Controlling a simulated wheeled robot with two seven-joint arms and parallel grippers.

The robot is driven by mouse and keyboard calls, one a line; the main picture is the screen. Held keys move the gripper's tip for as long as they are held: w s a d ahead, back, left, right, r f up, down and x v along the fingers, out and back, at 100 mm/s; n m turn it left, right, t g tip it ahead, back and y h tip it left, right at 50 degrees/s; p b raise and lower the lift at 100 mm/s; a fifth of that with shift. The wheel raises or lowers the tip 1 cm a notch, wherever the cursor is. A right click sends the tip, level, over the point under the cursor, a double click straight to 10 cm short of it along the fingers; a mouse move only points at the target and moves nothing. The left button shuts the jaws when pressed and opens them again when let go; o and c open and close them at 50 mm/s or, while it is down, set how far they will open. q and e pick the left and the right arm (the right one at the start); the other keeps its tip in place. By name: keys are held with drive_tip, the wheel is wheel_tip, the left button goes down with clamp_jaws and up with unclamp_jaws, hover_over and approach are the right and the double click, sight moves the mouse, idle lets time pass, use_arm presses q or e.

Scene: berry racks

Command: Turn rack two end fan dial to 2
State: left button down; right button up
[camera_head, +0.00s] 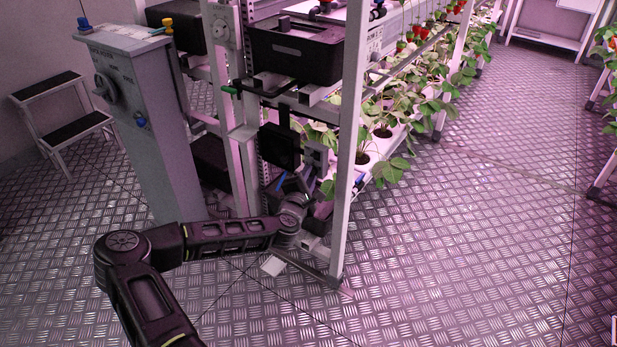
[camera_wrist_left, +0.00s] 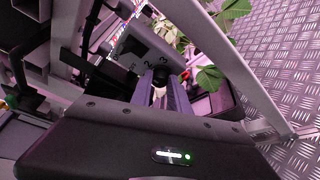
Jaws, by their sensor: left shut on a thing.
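The fan dial (camera_wrist_left: 160,77) is a dark knob on a grey panel (camera_wrist_left: 148,52) in the left wrist view. The figures 2 and 3 show on the panel beside it. My left gripper (camera_wrist_left: 163,95) is shut on the dial, with its fingers on both sides of it. The fingers hide part of the knob, and I cannot tell which figure it points to. In the head view my left gripper (camera_head: 303,185) is low at the near end of the rack (camera_head: 347,150), between its posts; the dial is not clear there. My right gripper is not in view.
A grey cabinet (camera_head: 150,140) with its own knob stands left of the rack, and a step stool (camera_head: 62,118) stands behind it. A black crate (camera_head: 297,52) sits above my gripper. Plants (camera_head: 385,130) line the rack. The floor (camera_head: 470,240) at right is clear.

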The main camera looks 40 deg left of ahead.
use_arm(q)
drive_tip(key=c, duration=1.3)
unclamp_jaws()
drive_tip(key=shift+o, duration=0.2)
drive_tip(key=p+v, duration=0.1)
drive_tip(key=v, duration=0.6)
drive_tip(key=shift+s+d, duration=0.15)
drive_tip(key=shift+s, duration=0.2)
